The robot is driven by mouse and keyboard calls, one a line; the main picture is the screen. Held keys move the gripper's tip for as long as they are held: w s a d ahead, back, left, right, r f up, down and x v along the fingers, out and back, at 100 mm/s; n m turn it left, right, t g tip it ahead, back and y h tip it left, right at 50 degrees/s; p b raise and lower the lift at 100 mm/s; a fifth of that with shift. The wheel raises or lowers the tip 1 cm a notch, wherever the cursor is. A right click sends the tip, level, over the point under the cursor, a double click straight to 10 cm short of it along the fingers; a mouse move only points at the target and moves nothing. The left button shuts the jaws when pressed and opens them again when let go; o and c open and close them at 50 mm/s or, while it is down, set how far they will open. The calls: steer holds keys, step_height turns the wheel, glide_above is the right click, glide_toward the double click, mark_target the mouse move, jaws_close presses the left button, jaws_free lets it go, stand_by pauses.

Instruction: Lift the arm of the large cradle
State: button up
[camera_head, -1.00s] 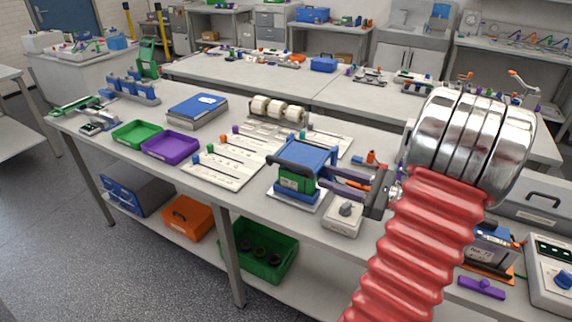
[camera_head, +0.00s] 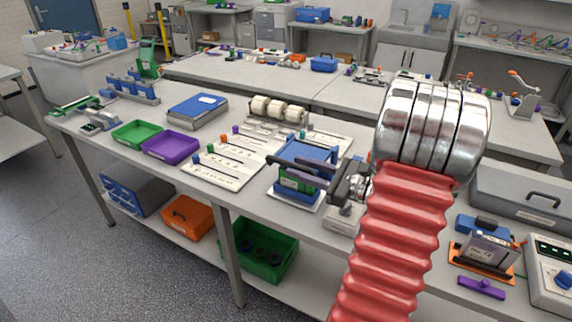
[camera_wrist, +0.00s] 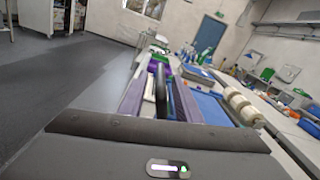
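The large cradle (camera_head: 297,196) stands near the front edge of the bench in the head view. It has a white base, a green block and a tilted blue arm (camera_head: 309,150). My gripper (camera_head: 292,161) reaches in from the right, with its two dark purple fingers over the cradle and covering part of it. In the wrist view my gripper (camera_wrist: 158,66) has its fingers apart. A black bar (camera_wrist: 160,92) lies lengthwise between them, with a pale gap on its left. Contact with the bar cannot be told.
A grey box with a knob (camera_head: 343,220) sits just right of the cradle, partly behind my arm. A white slotted board (camera_head: 228,168) and a purple tray (camera_head: 170,147) lie to its left. White rollers (camera_head: 278,108) stand behind. The floor in front is clear.

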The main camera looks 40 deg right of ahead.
mark_target(286, 161)
steer(key=shift+x, duration=2.3)
steer(key=shift+c, duration=0.4)
jaws_close()
steer(key=shift+a, duration=0.25)
steer(key=shift+d, duration=0.15)
